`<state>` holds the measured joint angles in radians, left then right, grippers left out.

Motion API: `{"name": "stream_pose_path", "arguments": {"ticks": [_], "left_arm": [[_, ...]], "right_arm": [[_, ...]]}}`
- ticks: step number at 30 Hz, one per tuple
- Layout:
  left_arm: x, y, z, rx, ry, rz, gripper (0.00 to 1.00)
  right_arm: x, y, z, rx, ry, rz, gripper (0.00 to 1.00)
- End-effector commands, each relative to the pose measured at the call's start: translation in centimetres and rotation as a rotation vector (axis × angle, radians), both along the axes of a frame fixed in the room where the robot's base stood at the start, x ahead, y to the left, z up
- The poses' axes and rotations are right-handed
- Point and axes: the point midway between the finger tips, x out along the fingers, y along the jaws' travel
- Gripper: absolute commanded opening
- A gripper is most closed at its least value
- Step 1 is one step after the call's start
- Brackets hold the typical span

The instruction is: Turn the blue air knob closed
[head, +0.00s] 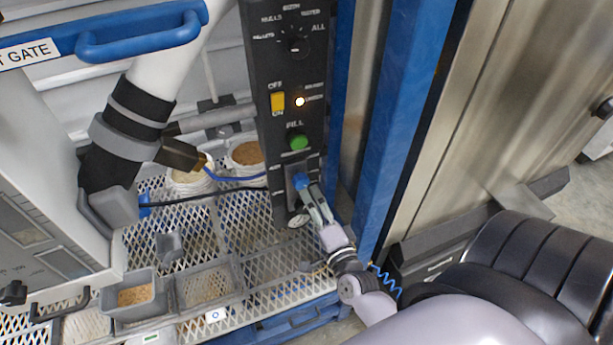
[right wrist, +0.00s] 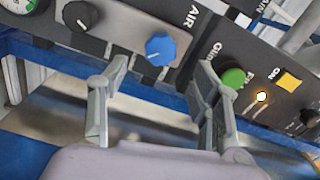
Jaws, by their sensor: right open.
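The blue air knob (right wrist: 160,49) sits on a grey plate marked AIR in the right wrist view. In the head view the blue knob (head: 300,180) is low on the black control panel (head: 293,110), partly behind the fingers. My right gripper (head: 314,198) is open in front of it. In the right wrist view the knob appears between the two separated fingertips of the right gripper (right wrist: 162,75), slightly beyond them. I see no finger closed on it. A small pale mark shows on the knob's face. My left gripper is not in view.
A black knob (right wrist: 80,15) and a gauge (right wrist: 14,6) share the plate. A green button (head: 298,142) and yellow switch (head: 278,101) are above the knob. A blue post (head: 385,130) stands right of the panel. Mesh decking (head: 255,225) with bins lies below left.

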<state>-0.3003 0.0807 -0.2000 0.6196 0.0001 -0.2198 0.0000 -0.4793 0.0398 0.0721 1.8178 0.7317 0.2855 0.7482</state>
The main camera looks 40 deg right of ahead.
Motion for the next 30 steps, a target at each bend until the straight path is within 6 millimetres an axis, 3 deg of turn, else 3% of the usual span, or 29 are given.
{"name": "stream_pose_path", "arguments": {"ticks": [3,9,26,30], "left_arm": [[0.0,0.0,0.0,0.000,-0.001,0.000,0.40],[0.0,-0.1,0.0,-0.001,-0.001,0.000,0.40],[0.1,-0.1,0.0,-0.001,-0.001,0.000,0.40],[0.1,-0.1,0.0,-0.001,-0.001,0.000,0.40]], "right_arm": [[-2.0,0.5,0.0,0.001,0.002,0.001,0.58],[-3.6,0.9,0.0,0.000,0.000,0.000,0.58],[-3.7,0.9,0.0,0.000,-0.001,0.000,0.58],[-3.7,1.4,-1.8,-0.029,0.044,0.018,0.58]]}}
